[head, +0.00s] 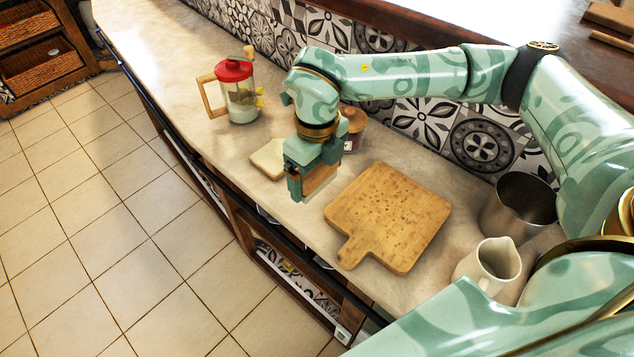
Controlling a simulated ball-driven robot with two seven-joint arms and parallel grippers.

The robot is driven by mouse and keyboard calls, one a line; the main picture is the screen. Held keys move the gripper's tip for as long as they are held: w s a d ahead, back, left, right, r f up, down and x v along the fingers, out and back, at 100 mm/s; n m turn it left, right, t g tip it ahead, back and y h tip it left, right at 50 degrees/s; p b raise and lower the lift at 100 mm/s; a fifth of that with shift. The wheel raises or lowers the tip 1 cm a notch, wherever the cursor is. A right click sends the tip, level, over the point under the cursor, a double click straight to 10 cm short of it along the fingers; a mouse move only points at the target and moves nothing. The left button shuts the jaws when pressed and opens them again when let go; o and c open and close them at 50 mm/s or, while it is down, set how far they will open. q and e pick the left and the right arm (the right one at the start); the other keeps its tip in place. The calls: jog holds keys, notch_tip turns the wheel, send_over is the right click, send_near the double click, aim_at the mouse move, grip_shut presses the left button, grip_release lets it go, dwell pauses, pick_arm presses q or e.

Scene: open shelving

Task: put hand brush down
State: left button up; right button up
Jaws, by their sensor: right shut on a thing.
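My right gripper (312,185) hangs down over the counter (205,140), left of the cutting board. It is shut on a brown, wooden-looking piece, which I take to be the hand brush (320,178). Most of the brush is hidden by the fingers, so its bristles cannot be made out. I cannot tell whether the brush touches the counter. My left gripper is not in view.
A wooden cutting board (390,215) lies right of the gripper. A pale block (268,158) and a lidded jar (353,128) are close behind. A red-lidded blender-like jug (237,92) stands further left. A metal pot (518,205) and cream pitcher (487,265) stand right.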

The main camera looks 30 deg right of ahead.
jog(key=f, duration=0.1)
jog(key=w+d+f, duration=0.1)
jog(key=w+f+b, duration=0.1)
jog(key=shift+w+d+f, duration=0.2)
jog(key=shift+d+f, duration=0.05)
notch_tip(320, 180, down, 3)
jog(key=shift+w+d+f+b, duration=0.1)
jog(key=shift+w+f+b, duration=0.1)
jog(key=shift+b, duration=0.35)
jog(key=shift+r, duration=0.1)
jog(key=shift+s, duration=0.1)
jog(key=o, duration=0.6)
notch_tip(320, 180, up, 12)
jog(key=p, duration=0.3)
